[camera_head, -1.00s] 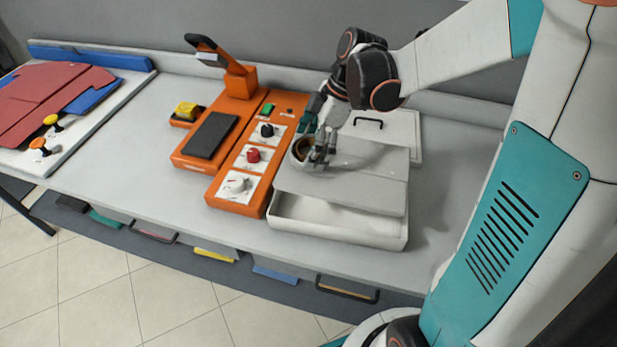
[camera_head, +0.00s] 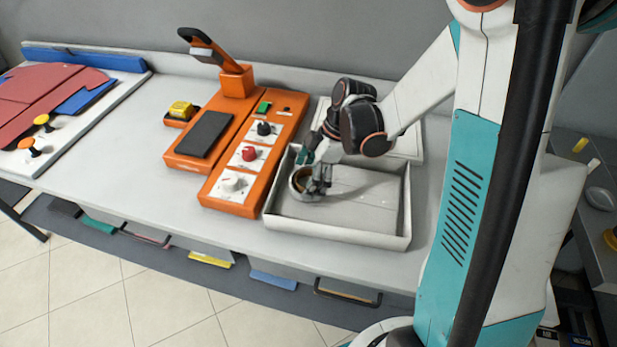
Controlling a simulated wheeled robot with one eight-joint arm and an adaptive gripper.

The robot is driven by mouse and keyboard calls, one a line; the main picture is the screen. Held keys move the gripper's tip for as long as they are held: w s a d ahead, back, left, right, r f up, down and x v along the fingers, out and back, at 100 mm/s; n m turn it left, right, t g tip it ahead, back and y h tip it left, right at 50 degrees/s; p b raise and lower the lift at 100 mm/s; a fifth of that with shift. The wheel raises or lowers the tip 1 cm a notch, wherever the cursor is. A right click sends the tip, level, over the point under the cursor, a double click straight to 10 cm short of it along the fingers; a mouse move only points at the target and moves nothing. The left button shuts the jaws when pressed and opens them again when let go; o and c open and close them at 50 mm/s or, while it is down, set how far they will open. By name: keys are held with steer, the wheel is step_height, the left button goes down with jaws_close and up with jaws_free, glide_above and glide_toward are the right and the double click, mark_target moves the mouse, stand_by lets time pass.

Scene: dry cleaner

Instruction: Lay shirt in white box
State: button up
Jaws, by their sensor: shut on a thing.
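The grey folded shirt (camera_head: 355,200) lies flat inside the white box (camera_head: 335,238), with the box walls around it. The shirt's rounded collar is at its left end. My gripper (camera_head: 322,188) is shut on the shirt at the collar, and its fingers reach down inside the box. The gripper and wrist hide part of the shirt's far left side and the box's back wall.
A white lid-like panel (camera_head: 412,142) lies behind the box. An orange machine (camera_head: 232,198) with knobs and an upright handle stands close to the box's left. A red folded garment (camera_head: 40,98) lies on a board at far left. Counter between is clear.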

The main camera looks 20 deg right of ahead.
steer(key=o, duration=1.4)
steer(key=shift+f, duration=0.1)
steer(key=shift+c, duration=0.2)
steer(key=p+v, duration=0.4)
steer(key=v, duration=0.8)
steer(key=shift+s+a+r, duration=0.1)
steer(key=shift+a+r, duration=0.05)
steer(key=shift+r, duration=0.1)
